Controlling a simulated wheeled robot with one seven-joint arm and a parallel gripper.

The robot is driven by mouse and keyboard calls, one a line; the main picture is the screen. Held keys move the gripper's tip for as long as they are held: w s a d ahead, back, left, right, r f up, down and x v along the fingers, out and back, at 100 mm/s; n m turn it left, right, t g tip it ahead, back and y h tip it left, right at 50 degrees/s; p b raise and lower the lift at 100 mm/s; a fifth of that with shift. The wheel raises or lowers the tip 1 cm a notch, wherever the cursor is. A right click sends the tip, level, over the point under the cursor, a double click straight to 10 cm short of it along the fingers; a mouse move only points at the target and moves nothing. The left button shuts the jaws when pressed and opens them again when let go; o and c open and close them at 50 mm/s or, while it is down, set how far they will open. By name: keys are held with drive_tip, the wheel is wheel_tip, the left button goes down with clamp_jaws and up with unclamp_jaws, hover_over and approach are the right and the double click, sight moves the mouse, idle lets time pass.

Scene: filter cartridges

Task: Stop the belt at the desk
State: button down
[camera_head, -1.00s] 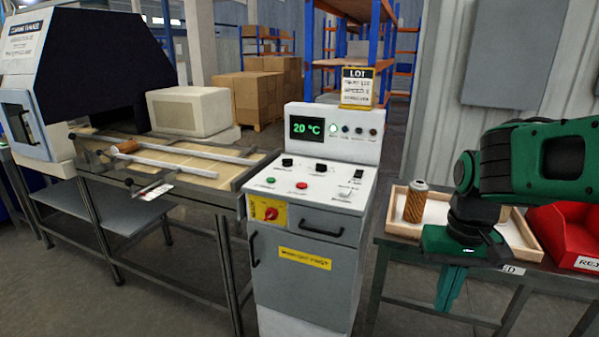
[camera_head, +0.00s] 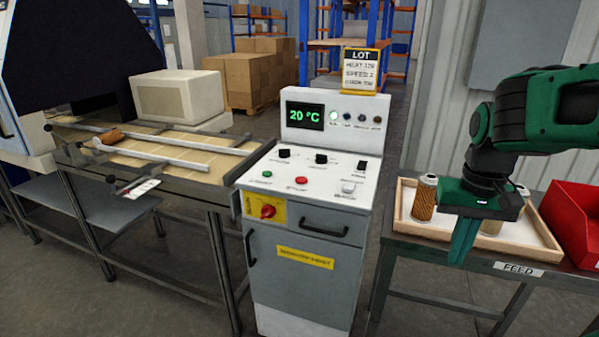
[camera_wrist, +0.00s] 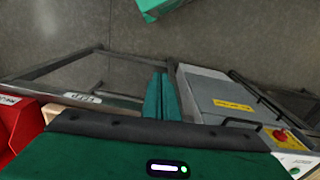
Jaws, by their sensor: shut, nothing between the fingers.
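The control desk (camera_head: 300,260) stands in the middle of the head view, with a sloped white panel. Its display (camera_head: 306,116) reads 20 °C, with a lit lamp beside it. A red button (camera_head: 301,180) and a green button (camera_head: 267,176) are on the panel's front part.
The feed tray (camera_head: 412,228) on the right table holds a cartridge (camera_head: 424,198) and another partly hidden behind my gripper. A red bin (camera_head: 573,222) stands at far right. A lot card (camera_head: 360,71) stands atop the desk. Floor shows between desk and table.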

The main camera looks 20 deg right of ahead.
drive_tip(key=w+r, duration=0.5)
drive_tip(key=w, duration=0.6)
wheel_tip(320, 180, up, 7)
drive_tip(key=t+h, duration=0.1)
drive_tip(key=t, duration=0.2)
hover_over(301, 178)
drive_tip(key=s+a, duration=0.2)
drive_tip(key=s, duration=0.1)
drive_tip(key=shift+s+a+f+m, duration=0.1)
drive_tip(key=shift+a+f+m, duration=0.05)
drive_tip(key=shift+m, duration=0.15)
drive_tip(key=x, duration=0.8)
drive_tip(key=s+x, duration=0.1)
drive_tip(key=x, duration=0.4)
drive_tip(key=shift+s+f, duration=0.1)
drive_tip(key=shift+f, duration=0.45)
